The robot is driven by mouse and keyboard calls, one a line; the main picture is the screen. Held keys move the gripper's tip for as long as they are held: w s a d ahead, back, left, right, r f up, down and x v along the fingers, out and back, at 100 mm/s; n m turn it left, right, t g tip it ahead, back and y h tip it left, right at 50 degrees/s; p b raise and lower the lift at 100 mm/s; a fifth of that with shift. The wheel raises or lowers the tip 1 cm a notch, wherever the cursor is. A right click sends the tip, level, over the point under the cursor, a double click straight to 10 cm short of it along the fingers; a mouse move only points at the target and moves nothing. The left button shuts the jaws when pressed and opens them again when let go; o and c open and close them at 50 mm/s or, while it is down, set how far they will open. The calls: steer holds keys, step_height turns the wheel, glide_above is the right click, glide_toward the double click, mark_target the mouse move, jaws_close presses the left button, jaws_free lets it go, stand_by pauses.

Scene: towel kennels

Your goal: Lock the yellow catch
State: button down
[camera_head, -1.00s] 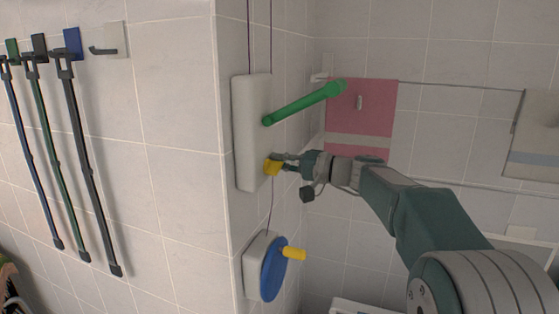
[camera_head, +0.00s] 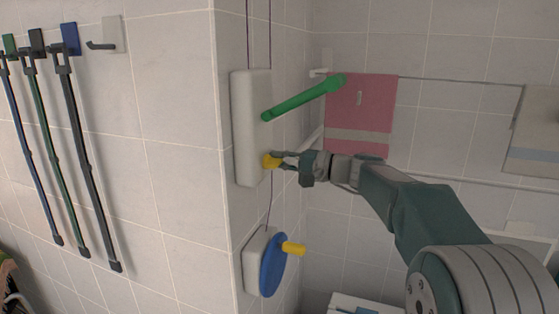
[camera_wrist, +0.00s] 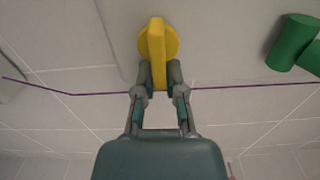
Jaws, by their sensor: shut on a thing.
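The yellow catch (camera_head: 271,160) sits low on the white wall plate (camera_head: 244,130), below the green lever (camera_head: 303,98). In the wrist view the catch (camera_wrist: 157,40) is a round yellow knob with a raised bar across it. My gripper (camera_head: 284,161) reaches it from the right. In the wrist view my gripper's fingertips (camera_wrist: 158,76) are closed on the two sides of the bar's lower end. The bar points nearly straight along the gripper there. The fingertips hide part of the bar's end.
A blue wheel with a yellow handle (camera_head: 273,265) is mounted below the plate. A purple cord (camera_wrist: 230,88) runs by the catch. A pink towel (camera_head: 361,115) hangs behind my arm. Several leashes (camera_head: 87,165) hang on the left wall.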

steer(key=shift+s+a+f, duration=0.15)
steer(key=shift+a+f, duration=0.05)
steer(key=shift+f, duration=0.1)
steer(key=c, duration=0.8)
jaws_free()
steer(key=shift+o, duration=0.4)
steer(key=shift+s+r, duration=0.15)
steer(key=shift+a, duration=0.1)
steer(key=shift+d, duration=0.45)
steer(key=v, duration=1.1)
